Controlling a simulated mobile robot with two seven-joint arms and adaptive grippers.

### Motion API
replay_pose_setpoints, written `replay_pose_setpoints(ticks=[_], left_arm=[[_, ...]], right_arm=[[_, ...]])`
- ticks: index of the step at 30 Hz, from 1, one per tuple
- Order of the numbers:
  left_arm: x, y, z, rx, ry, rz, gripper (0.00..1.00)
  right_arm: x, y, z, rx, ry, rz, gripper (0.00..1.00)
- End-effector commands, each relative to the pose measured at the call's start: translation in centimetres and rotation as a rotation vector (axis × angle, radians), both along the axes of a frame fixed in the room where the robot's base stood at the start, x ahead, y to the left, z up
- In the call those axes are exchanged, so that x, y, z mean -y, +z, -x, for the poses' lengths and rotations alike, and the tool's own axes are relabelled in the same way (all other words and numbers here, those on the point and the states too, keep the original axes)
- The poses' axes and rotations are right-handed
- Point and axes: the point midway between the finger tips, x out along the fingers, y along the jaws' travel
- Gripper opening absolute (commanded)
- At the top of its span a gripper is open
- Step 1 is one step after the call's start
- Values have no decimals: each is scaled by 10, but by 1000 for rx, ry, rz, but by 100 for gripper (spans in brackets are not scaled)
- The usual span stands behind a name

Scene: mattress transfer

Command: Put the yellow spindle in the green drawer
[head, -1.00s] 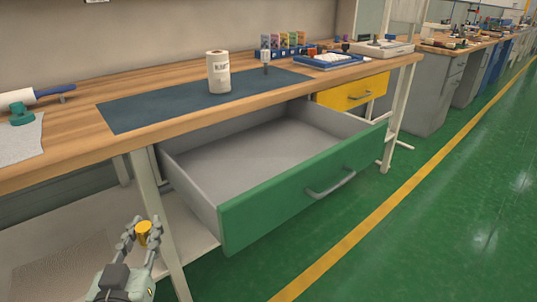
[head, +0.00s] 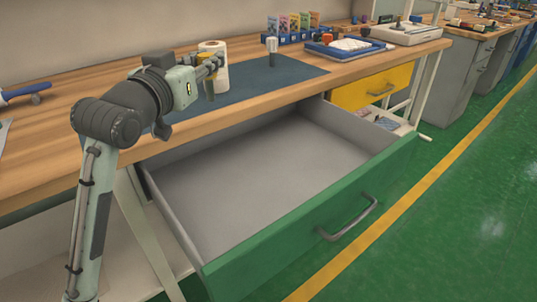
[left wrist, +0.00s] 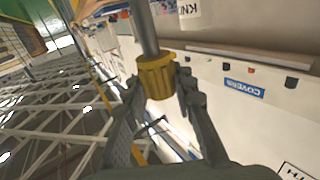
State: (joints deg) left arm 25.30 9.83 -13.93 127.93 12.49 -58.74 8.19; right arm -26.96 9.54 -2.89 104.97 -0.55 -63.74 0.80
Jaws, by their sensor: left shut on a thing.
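My left gripper (head: 214,64) is shut on the yellow spindle (left wrist: 156,77), above the workbench at the mat's far left part. The spindle's yellow collar sits between the two fingers and its grey metal shaft runs up out of the left wrist view. The green drawer (head: 310,222) is pulled open below the bench top, to the right of my left arm. Its grey inside (head: 262,172) is empty where it shows. My right gripper is not in view.
A white paper roll (head: 221,76) stands right behind my left gripper. A grey-topped tool (head: 272,46) stands on the dark mat (head: 285,73). A blue tray (head: 345,48) lies farther right. A yellow drawer (head: 372,88) is under the bench. The bench edge lies between gripper and drawer.

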Motion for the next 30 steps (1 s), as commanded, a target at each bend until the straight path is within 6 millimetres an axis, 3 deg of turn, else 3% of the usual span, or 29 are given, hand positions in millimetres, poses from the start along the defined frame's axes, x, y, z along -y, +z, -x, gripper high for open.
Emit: replay_pose_setpoints(ticks=[4,18,23,30], left_arm=[[12,-1,-10,-3,-11,3,0],[78,-58,-78,0,-10,2,0],[85,-65,-84,2,-10,2,0],[85,-99,-84,-1,-9,1,0]], right_arm=[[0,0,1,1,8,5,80],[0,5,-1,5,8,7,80],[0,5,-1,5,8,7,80],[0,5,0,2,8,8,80]])
